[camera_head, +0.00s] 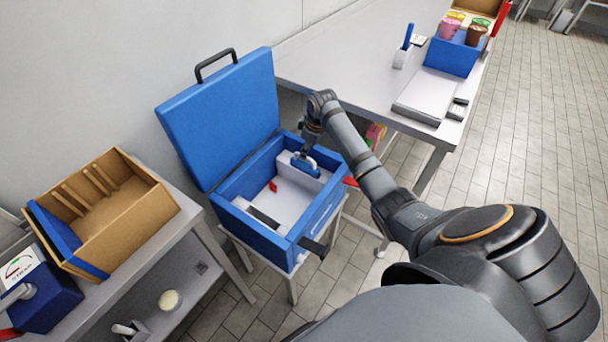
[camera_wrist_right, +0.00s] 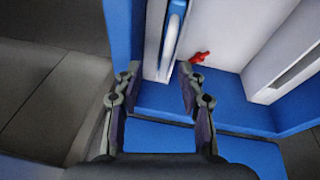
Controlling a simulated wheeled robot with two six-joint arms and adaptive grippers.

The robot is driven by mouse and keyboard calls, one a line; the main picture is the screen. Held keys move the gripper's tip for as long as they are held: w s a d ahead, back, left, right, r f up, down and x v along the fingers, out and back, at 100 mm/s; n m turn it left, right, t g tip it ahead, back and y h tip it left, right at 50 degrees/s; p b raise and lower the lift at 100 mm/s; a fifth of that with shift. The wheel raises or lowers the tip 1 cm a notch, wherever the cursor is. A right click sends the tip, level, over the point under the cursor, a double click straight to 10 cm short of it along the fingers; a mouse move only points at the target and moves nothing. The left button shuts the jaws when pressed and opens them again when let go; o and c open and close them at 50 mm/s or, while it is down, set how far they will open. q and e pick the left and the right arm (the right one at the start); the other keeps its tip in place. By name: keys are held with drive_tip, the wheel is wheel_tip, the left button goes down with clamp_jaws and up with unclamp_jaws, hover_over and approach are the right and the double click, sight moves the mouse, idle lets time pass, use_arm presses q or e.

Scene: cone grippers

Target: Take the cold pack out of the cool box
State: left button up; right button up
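The blue cool box (camera_head: 256,228) stands open on a small stand, its lid (camera_head: 222,115) tilted up at the back. The cold pack (camera_head: 306,163) looks like an upright blue-and-white slab near the box's far right wall. It also shows in the right wrist view (camera_wrist_right: 173,36) as a narrow pale edge with a blue strip. My right gripper (camera_wrist_right: 159,76) is open, with one finger on each side of the pack's near end; whether they touch it I cannot tell. In the head view my right gripper (camera_head: 309,143) is above the pack and partly hidden by its own wrist. My left gripper is not in view.
A red piece (camera_head: 273,186) shows inside the box. A cardboard box (camera_head: 125,225) stands on the left bench. On the right, a table (camera_head: 340,62) carries a blue box of cups (camera_head: 450,57) and a pale tray (camera_head: 424,98). The box's middle has free room.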

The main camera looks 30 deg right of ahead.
sight(305, 171)
drive_tip(key=shift+a+f, duration=0.1)
drive_tip(key=shift+f, duration=0.35)
drive_tip(key=x, duration=0.4)
drive_tip(key=shift+s+a+b, duration=0.1)
drive_tip(key=shift+a+b, duration=0.15)
drive_tip(key=shift+b, duration=0.05)
drive_tip(key=shift+f, duration=0.25)
drive_tip(key=shift+r, duration=0.1)
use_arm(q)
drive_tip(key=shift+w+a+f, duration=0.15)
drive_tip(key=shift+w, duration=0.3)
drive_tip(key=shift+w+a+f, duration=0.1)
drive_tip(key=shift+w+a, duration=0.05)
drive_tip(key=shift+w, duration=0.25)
use_arm(e)
clamp_jaws()
